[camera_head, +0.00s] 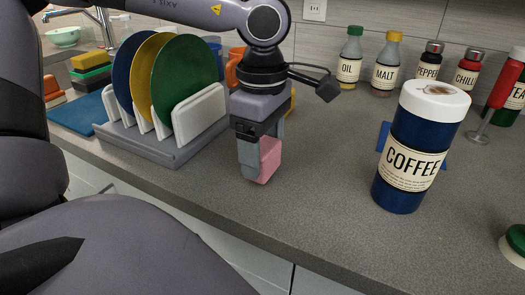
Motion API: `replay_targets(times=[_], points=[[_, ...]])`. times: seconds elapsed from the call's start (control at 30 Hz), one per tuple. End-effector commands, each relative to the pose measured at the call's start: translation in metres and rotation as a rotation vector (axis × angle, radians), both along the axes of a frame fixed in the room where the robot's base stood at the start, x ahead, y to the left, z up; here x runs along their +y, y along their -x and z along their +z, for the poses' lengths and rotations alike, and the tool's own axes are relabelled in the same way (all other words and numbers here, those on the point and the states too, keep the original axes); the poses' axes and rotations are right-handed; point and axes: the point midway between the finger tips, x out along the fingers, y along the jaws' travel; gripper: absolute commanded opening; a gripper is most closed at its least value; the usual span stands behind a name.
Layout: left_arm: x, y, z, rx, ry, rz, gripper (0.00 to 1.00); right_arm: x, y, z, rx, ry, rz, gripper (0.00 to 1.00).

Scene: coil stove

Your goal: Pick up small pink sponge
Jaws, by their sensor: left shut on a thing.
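The small pink sponge (268,160) is a pink block in the middle of the head view, above the grey counter near its front edge. My left gripper (258,165) points down and is shut on the sponge, which shows beside the near grey finger. Part of the sponge is hidden behind that finger. I cannot tell whether the sponge's underside touches the counter. My right gripper is not in view.
A dish rack (165,148) with several plates stands just left of the gripper. A coffee canister (410,150) stands to the right. Bottles, among them an oil bottle (350,58), line the back wall. The counter (320,165) between gripper and canister is mostly clear.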

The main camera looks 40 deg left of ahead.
Motion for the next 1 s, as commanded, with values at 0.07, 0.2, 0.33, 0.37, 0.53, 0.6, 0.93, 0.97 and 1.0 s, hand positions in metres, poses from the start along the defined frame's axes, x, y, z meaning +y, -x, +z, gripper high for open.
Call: replay_targets(times=[0.07, 0.2, 0.33, 0.37, 0.53, 0.6, 0.93, 0.97, 1.0], points=[[0.000, -0.001, 0.010, -0.003, 0.000, 0.001, 0.41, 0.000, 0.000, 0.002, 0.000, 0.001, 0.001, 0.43], [0.000, -0.001, 0.036, -0.006, -0.001, 0.000, 0.41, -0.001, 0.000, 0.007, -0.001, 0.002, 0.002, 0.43], [0.000, -0.001, 0.074, -0.007, 0.000, 0.001, 0.41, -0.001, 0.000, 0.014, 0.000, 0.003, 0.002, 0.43], [0.000, -0.001, 0.085, -0.008, 0.000, 0.001, 0.41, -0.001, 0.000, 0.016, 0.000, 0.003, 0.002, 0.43], [0.000, -0.001, 0.143, -0.006, -0.001, 0.000, 0.41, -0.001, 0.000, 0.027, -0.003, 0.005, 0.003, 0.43], [0.000, -0.001, 0.166, -0.006, -0.001, 0.002, 0.41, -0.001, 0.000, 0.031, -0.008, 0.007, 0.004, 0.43], [-0.001, 0.000, 0.248, -0.002, 0.000, -0.001, 0.41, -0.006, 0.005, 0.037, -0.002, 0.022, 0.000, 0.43], [-0.001, 0.000, 0.253, -0.001, 0.000, -0.001, 0.41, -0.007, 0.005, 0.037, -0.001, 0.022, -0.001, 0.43], [0.000, 0.000, 0.258, -0.001, 0.000, 0.000, 0.41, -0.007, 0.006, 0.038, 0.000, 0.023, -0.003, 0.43]])
